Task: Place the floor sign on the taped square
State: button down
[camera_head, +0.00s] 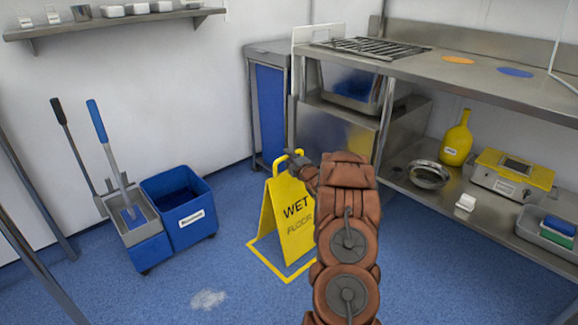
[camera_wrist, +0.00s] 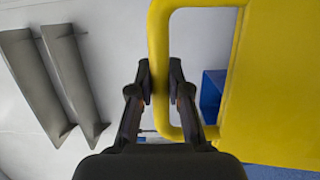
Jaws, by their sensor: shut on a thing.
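A yellow floor sign (camera_head: 293,217) with "WET FLOOR" lettering stands upright, spread like an A-frame, at the middle of the head view. A yellow taped square (camera_head: 270,264) is on the blue floor around its foot; its right part is hidden by the sign and my arm. My gripper (camera_head: 292,158) is at the sign's top handle. In the wrist view my gripper (camera_wrist: 160,83) is shut on one bar of the yellow handle loop (camera_wrist: 157,50). Whether the sign's feet touch the floor is hard to tell.
A blue mop bucket (camera_head: 182,208) with handles stands to the left. A steel counter (camera_head: 480,85) with a lower shelf, holding a yellow bottle (camera_head: 456,140) and a scale (camera_head: 512,175), is at right. A pale spill (camera_head: 208,299) lies on the front floor.

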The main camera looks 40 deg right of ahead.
jog(key=shift+f+b, duration=0.85)
jog(key=shift+f, duration=0.9)
jog(key=c, duration=1.1)
grip_release()
